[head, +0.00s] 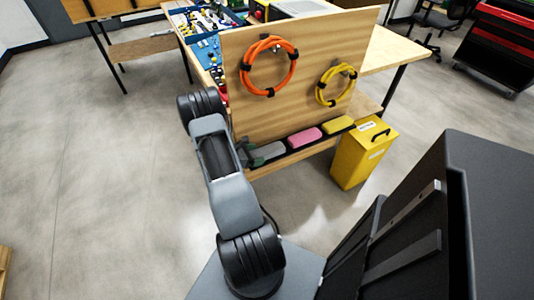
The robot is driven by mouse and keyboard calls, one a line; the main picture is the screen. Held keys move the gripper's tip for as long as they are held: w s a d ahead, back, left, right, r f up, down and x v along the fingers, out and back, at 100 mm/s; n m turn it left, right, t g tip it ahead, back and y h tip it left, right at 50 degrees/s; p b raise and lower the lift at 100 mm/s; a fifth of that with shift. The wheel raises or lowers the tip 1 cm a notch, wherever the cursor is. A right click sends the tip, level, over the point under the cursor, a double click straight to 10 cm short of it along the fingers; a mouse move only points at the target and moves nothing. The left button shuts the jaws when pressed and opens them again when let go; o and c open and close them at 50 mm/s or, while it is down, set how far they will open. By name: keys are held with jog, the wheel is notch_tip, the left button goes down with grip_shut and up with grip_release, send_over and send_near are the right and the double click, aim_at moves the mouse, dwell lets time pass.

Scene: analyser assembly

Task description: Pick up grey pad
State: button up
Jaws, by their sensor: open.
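My gripper (246,151) is at the left end of the tray, close beside the grey pad. It is open, and its jaws are small and partly hidden by my arm. I cannot tell whether it touches the pad.
An orange cable coil (269,66) and a yellow cable coil (336,84) hang on the wooden panel (303,101) above the tray. A yellow box (363,153) with a handle stands on the floor to the right. The floor (110,170) at left is clear.

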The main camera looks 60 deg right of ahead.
jog(key=shift+s+d+f, duration=0.1)
jog(key=shift+s+d, duration=0.05)
jog(key=shift+d, duration=0.05)
jog(key=c, duration=0.7)
